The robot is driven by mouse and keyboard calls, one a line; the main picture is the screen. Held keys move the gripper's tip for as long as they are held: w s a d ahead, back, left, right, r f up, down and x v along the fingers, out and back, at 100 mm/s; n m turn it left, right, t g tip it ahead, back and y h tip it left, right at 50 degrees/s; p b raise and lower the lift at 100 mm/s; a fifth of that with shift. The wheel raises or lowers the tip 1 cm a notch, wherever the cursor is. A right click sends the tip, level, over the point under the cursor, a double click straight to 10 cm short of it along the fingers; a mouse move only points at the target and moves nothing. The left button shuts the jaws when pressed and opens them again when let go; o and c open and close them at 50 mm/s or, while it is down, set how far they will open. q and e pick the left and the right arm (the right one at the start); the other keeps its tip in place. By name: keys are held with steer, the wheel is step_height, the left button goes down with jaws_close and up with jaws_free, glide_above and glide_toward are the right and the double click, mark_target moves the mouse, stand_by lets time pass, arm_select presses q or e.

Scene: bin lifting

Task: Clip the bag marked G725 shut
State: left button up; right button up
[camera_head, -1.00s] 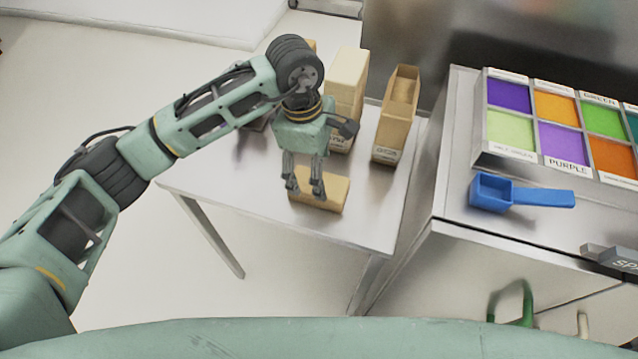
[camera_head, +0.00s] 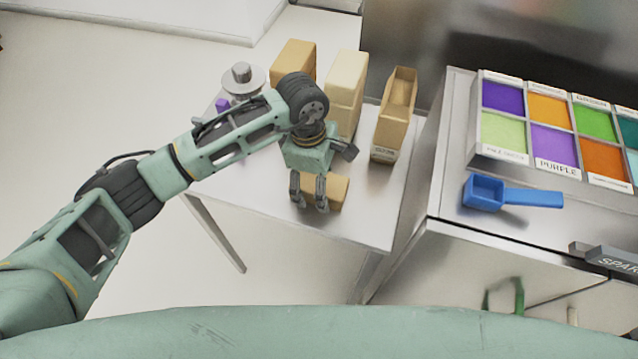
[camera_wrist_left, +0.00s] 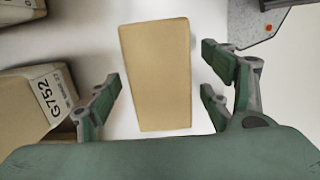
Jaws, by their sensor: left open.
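An open-topped tan bag (camera_head: 392,120) stands upright at the right of the small table; its front label is too small to read. A lighter tan bag (camera_head: 345,85) and another tan bag (camera_head: 293,62) stand to its left. In the left wrist view a bag label reads G752 (camera_wrist_left: 50,92); I cannot read G725 anywhere. A plain tan block (camera_head: 336,191) lies near the table's front; it also shows in the left wrist view (camera_wrist_left: 158,75). My left gripper (camera_head: 309,203) is open above it, fingers on either side. I see no clip. My right gripper is out of view.
The small metal table (camera_head: 365,215) has bare room around the block. A grey round device (camera_head: 243,78) stands at its back left, partly behind my arm. On the right counter are a blue scoop (camera_head: 485,193) and a tray of coloured compartments (camera_head: 505,152).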

arm_select(q)
steer(key=shift+c, duration=0.2)
steer(key=c, duration=1.2)
steer(key=shift+r, duration=0.15)
steer(key=shift+w+r+b, duration=0.1)
steer(key=shift+r+b, duration=0.35)
steer(key=shift+r, duration=0.2)
steer(key=r, duration=0.1)
steer(key=r+b, duration=0.1)
steer(key=shift+d+r, duration=0.35)
steer(key=shift+d, duration=0.05)
steer(key=s+d+r+b, duration=0.2)
steer(key=d+r, duration=0.4)
steer(key=d, duration=0.3)
steer(key=shift+s+d+b, duration=0.25)
steer(key=shift+s+b, duration=0.15)
steer(key=shift+b, duration=0.5)
steer(key=shift+s+d+r, duration=0.2)
steer(key=shift+d+r, duration=0.2)
steer(key=shift+d, duration=0.15)
